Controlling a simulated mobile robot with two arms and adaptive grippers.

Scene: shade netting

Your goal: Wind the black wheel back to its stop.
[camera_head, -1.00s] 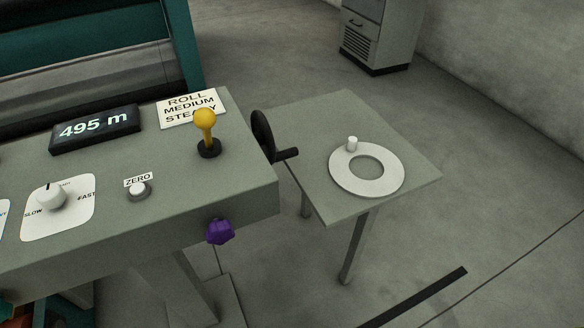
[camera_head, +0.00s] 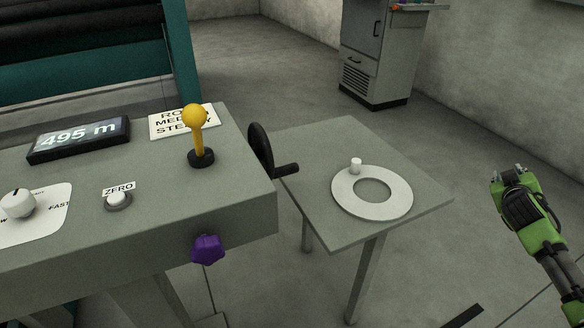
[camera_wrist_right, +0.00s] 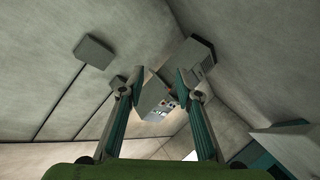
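The black wheel (camera_head: 261,149) is mounted on the right end of the grey console and seen nearly edge-on. Its black crank handle (camera_head: 286,169) sticks out to the right, over the edge of the side table. My right gripper (camera_head: 507,176) is at the far right of the head view, well away from the wheel. In the right wrist view its two fingers (camera_wrist_right: 159,82) are apart with nothing between them. My left gripper is not in view.
The console carries a display (camera_head: 80,139) reading 495 m, a yellow-knobbed lever (camera_head: 196,130), a ZERO button (camera_head: 118,200) and a purple knob (camera_head: 207,249). A white ring (camera_head: 345,190) with a peg lies on the side table (camera_head: 320,140). A cabinet (camera_head: 374,55) stands behind.

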